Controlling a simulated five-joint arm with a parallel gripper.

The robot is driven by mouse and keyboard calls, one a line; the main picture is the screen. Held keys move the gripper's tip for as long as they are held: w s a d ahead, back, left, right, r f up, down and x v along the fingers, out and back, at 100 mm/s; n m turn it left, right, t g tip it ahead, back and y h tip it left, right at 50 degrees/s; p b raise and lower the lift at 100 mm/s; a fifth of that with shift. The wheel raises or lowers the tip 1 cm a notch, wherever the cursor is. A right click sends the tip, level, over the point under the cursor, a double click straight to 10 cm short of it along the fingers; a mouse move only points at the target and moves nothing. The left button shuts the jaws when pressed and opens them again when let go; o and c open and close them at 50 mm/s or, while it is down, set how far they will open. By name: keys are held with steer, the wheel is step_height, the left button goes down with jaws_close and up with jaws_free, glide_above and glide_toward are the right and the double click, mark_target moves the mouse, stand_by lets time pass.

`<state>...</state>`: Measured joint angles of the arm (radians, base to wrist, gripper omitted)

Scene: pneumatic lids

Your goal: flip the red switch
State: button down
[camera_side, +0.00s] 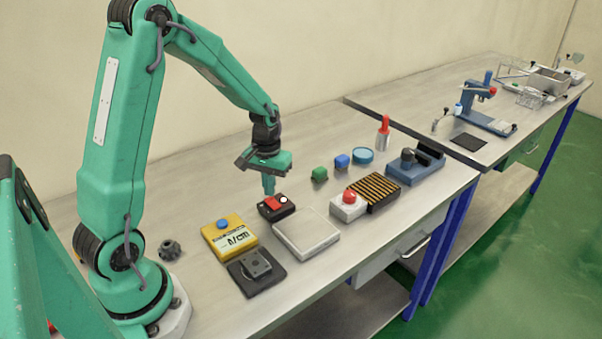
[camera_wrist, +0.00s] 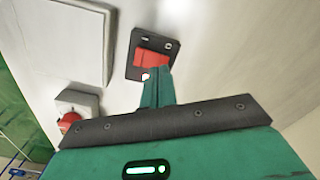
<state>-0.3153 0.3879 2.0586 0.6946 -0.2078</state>
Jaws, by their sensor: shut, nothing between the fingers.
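The red switch (camera_side: 274,201) is a red rocker set in a small black box (camera_side: 285,212) on the bench. In the wrist view the red rocker (camera_wrist: 151,58) shows in its black housing (camera_wrist: 134,70), with small white marks on it. My gripper (camera_side: 268,191) points down with its fingers closed together and nothing held. Its tips are at the switch, just over or touching the rocker; I cannot tell which. In the wrist view the closed fingers (camera_wrist: 156,76) cover part of the rocker's near end.
A pale square plate (camera_side: 306,240) and a yellow box with a blue button (camera_side: 230,240) flank the switch. A white box with a red button (camera_side: 348,205) and a striped block (camera_side: 374,190) stand to the right.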

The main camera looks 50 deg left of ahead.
mark_target(270, 199)
steer(key=shift+f, duration=0.85)
stand_by(0.7)
steer(key=shift+r, duration=3.55)
steer(key=s+d+r+m+t, duration=0.5)
steer(key=s+d+r+m, duration=0.1)
steer(key=s+d+r, duration=0.6)
steer(key=s+r, duration=0.2)
steer(key=s, duration=0.1)
steer(key=shift+d+r+t, duration=0.15)
steer(key=shift+r+t, duration=0.1)
steer(key=shift+t, duration=0.05)
